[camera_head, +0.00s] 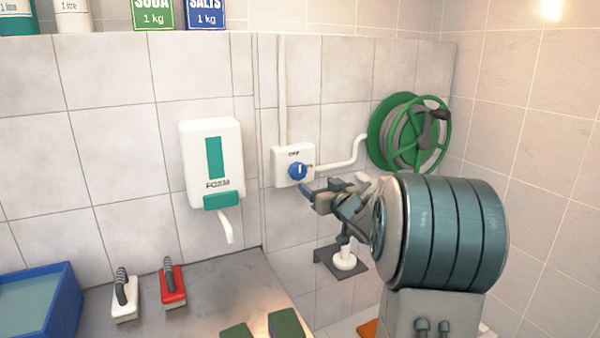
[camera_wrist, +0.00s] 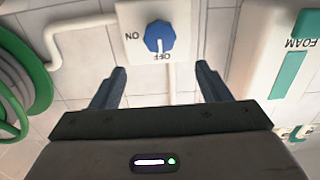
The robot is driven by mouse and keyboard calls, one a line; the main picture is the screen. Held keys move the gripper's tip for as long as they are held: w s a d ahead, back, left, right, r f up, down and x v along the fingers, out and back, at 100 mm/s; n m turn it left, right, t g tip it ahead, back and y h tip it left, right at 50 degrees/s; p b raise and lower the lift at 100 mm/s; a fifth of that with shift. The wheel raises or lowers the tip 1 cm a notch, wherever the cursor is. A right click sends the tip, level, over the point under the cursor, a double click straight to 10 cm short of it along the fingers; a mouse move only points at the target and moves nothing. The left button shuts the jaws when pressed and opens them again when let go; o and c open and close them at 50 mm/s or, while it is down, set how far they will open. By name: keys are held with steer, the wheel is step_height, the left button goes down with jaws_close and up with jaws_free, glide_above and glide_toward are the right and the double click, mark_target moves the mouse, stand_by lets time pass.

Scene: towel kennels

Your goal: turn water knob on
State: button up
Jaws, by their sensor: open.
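The water knob (camera_head: 298,171) is a blue dial on a white wall box (camera_head: 283,162) with a white pipe above and another at its right. Its "OFF" label shows above the knob in the head view. In the wrist view the blue knob (camera_wrist: 159,37) appears upside down between "ON" and "OFF" lettering, with its white pointer mark toward "OFF". My gripper (camera_wrist: 160,80) is open and empty, its two fingers apart below the knob in that view, not touching it. In the head view my gripper (camera_head: 308,189) is close to the box, just right of and below the knob.
A white foam dispenser (camera_head: 211,160) hangs left of the box. A green hose reel (camera_head: 410,135) is mounted to the right. Below are a grey counter (camera_head: 190,295) with white (camera_head: 124,298) and red (camera_head: 172,286) brushes, and a blue tub (camera_head: 40,305).

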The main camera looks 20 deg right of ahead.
mark_target(300, 171)
steer(key=w+p, duration=0.1)
steer(key=w, duration=1)
steer(key=shift+w+a+p, duration=0.2)
steer(key=shift+w+p, duration=0.15)
steer(key=c, duration=1)
